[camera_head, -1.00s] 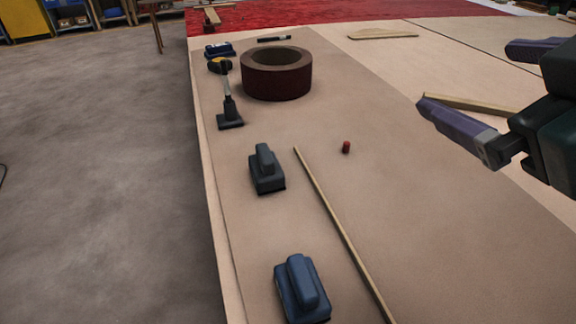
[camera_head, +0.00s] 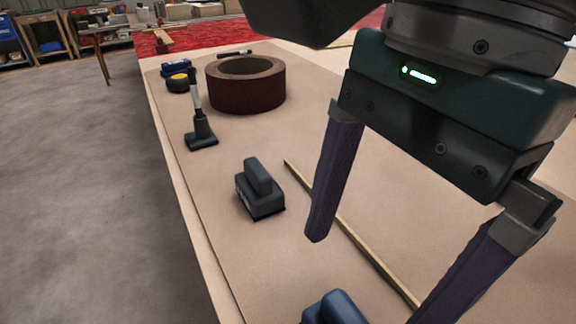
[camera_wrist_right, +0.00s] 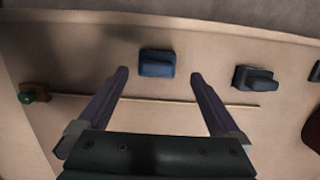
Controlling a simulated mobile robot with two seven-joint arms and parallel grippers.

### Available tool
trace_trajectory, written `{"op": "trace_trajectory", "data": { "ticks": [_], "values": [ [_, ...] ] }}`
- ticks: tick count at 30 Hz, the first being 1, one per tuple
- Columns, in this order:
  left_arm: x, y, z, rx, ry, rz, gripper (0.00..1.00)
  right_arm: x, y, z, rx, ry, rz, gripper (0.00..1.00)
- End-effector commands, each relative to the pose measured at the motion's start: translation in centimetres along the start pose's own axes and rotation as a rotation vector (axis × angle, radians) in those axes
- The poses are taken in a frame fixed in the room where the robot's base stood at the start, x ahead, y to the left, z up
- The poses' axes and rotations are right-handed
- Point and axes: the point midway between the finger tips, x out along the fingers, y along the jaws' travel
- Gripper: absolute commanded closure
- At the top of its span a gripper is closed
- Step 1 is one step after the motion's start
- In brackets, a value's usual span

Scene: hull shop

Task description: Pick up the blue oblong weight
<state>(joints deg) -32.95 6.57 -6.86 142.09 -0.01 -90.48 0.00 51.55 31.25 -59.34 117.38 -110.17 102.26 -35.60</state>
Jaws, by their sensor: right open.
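The blue oblong weight (camera_head: 335,308) sits on the table at the bottom edge of the head view, partly cut off. The right wrist view shows it whole (camera_wrist_right: 157,63), just beyond and between the fingertips. My right gripper (camera_head: 368,278) is open and empty, above the table; its fingers also show in the right wrist view (camera_wrist_right: 160,73). A similar dark grey weight (camera_head: 258,192) stands farther up the table, left of the gripper; it is to the right in the right wrist view (camera_wrist_right: 255,79). My left gripper is not in view.
A thin wooden strip (camera_head: 358,240) lies under the gripper. A brown block with a green knob (camera_wrist_right: 34,93) is at the wrist view's left. The table edge is close on the left.

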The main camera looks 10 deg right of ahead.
Motion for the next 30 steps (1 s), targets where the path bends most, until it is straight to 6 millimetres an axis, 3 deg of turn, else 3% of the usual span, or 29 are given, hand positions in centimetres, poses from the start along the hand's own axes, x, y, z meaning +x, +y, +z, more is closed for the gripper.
{"op": "trace_trajectory", "data": {
  "ticks": [4, 21, 30],
  "values": [
    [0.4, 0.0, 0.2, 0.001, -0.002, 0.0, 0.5, 1.4, 0.1, -1.5, -0.005, 0.066, 0.007, 0.0],
    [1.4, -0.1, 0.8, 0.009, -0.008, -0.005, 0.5, 9.0, 0.3, -2.0, -0.003, 0.058, 0.008, 0.0],
    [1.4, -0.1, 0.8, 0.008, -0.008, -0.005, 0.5, 9.9, 0.2, -2.1, -0.005, 0.059, 0.004, 0.0]
  ]
}}
